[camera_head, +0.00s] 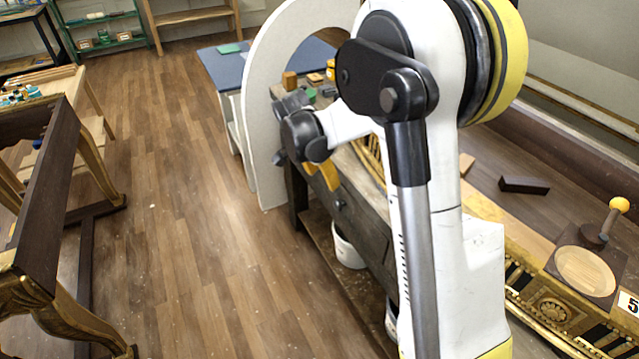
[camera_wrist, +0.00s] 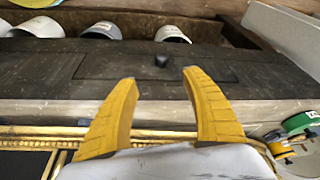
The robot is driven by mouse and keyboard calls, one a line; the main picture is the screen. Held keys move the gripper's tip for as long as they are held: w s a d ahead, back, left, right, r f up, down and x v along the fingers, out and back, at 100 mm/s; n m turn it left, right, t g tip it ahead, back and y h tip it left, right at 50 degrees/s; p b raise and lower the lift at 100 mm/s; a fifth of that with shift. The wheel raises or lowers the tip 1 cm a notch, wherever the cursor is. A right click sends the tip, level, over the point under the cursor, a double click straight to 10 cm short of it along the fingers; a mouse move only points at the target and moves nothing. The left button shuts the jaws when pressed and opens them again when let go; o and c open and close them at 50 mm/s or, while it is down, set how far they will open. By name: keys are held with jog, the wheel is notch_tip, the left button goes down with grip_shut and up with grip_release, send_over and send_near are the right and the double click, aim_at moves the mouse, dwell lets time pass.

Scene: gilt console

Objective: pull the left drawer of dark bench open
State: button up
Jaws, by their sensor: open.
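The dark bench (camera_head: 372,220) stands beyond my arm in the head view, partly hidden by it. A drawer front (camera_wrist: 205,69) with a small dark knob (camera_wrist: 162,60) faces me in the wrist view and looks flush with the bench front. A knob (camera_head: 340,205) also shows on the bench front in the head view. I cannot tell from the wrist view alone which drawer this is. My gripper (camera_wrist: 160,80) is open and empty, its yellow fingers spread either side of the knob's line, with the knob just beyond the tips. It also shows beside the bench front (camera_head: 322,176).
White buckets (camera_head: 348,246) sit under the bench, and several pale ones (camera_wrist: 172,33) show in the wrist view. A white arched panel (camera_head: 262,130) stands at the bench's far end. A gilt-legged table frame (camera_head: 45,190) is at left. The wooden floor between is clear.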

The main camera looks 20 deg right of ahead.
aim_at(335, 203)
jog(key=w+d+f+m+b, duration=0.1)
jog(key=d+f, duration=0.1)
jog(key=f, duration=0.3)
jog(key=w+d+f+m+b, duration=0.1)
jog(key=d+f, duration=0.1)
jog(key=f, duration=0.4)
jog(key=w+d+f+m+g+b, duration=0.1)
jog(key=d+f+b, duration=0.1)
jog(key=f, duration=0.4)
jog(key=shift+d+f+h, duration=0.15)
jog(key=shift+d+h, duration=0.15)
jog(key=shift+d, duration=0.05)
grip_shut()
